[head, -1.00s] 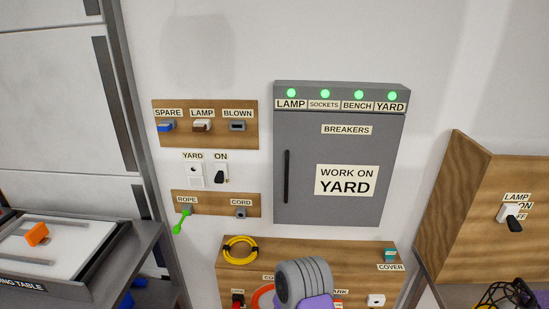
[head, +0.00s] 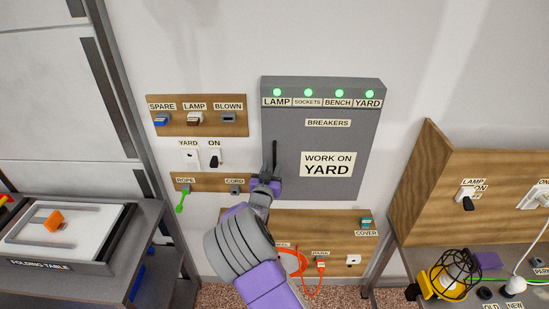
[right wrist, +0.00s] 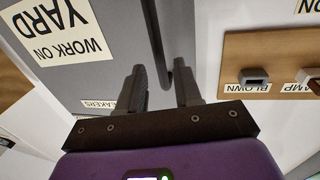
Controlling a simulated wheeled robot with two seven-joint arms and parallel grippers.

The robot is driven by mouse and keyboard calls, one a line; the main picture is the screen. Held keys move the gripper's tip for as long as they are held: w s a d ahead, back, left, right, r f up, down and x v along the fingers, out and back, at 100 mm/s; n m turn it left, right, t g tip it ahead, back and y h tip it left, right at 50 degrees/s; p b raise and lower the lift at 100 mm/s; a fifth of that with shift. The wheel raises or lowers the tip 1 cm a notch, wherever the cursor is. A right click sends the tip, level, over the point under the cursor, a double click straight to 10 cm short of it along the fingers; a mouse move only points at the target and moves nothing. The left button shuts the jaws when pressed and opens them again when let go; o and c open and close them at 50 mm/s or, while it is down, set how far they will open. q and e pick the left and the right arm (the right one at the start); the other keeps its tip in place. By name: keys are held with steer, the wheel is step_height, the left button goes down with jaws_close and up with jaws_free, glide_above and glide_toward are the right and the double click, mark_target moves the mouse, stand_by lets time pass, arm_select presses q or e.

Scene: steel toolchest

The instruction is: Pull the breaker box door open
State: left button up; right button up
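The grey breaker box (head: 368,84) hangs on the wall, and its door (head: 320,130), labelled BREAKERS and WORK ON YARD, is shut. Its dark upright bar handle (head: 275,153) is near the door's left edge. My right gripper (head: 267,175) is at the handle's lower end and hides part of it. In the right wrist view the right gripper (right wrist: 160,82) has its two fingers apart, with the handle (right wrist: 156,35) running toward the gap between them. I cannot tell whether they touch it. My left gripper is out of view.
Wooden boards with SPARE, LAMP and BLOWN parts (head: 240,127) and rope and cord hooks (head: 210,174) are left of the box. A lower board (head: 335,217) sits beneath it. A bench with a yellow lamp (head: 450,282) is at right, a folding table (head: 75,255) at left.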

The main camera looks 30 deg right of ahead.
mark_target(274, 161)
steer(key=shift+p+x, duration=0.4)
steer(key=shift+x, duration=2.1)
jaws_close()
